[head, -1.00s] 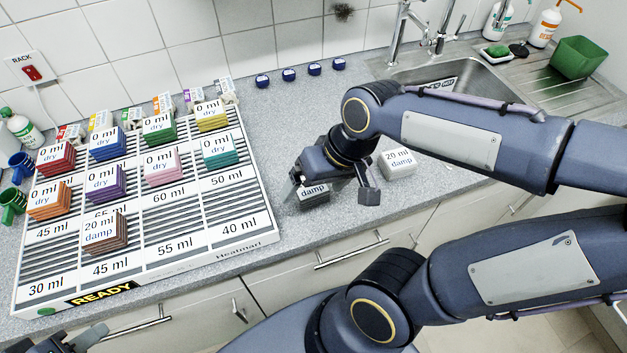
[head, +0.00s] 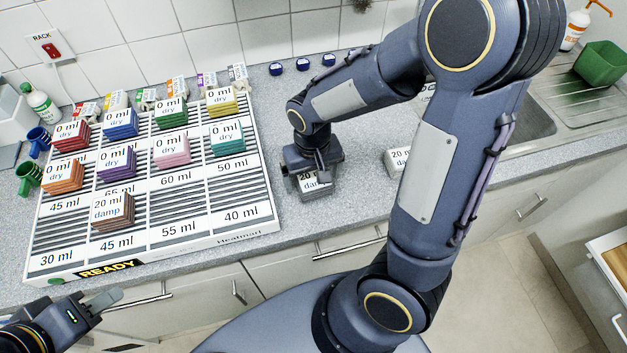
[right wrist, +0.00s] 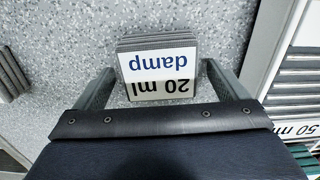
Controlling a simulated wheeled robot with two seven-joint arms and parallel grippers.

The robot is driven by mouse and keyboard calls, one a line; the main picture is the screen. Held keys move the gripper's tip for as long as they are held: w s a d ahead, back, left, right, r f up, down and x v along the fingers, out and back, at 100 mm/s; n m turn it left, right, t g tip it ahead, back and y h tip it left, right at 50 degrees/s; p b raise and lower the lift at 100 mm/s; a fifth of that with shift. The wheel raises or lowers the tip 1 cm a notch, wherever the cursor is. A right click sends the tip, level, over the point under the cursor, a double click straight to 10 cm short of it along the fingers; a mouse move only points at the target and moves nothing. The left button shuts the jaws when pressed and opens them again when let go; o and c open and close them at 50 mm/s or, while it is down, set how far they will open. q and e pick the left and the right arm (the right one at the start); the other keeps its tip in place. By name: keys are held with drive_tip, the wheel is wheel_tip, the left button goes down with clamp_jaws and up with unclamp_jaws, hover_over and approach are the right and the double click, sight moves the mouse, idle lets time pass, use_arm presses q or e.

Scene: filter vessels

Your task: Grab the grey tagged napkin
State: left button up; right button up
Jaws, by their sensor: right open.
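The grey napkin (head: 314,190) is a folded stack on the counter right of the rack, with a white tag on top. In the right wrist view the tag of this grey napkin (right wrist: 158,75) reads "20 ml damp", upside down. My right gripper (head: 312,178) is above it, pointing down and partly covering it. In the right wrist view the open fingers of my right gripper (right wrist: 165,88) stand on either side of the napkin, with gaps to both. My left gripper (head: 105,315) is at the bottom left, in front of the counter; its jaw opening is unclear.
A white slotted rack (head: 262,215) at left holds several coloured tagged stacks. Another pale tagged stack (head: 397,158) lies right of the grey napkin, partly hidden by my right arm. Several blue-capped items (head: 302,64) stand by the wall. A sink (head: 530,118) is at right.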

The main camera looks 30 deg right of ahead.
drive_tip(key=shift+f, duration=0.45)
drive_tip(key=shift+c, duration=0.2)
drive_tip(key=c, duration=1)
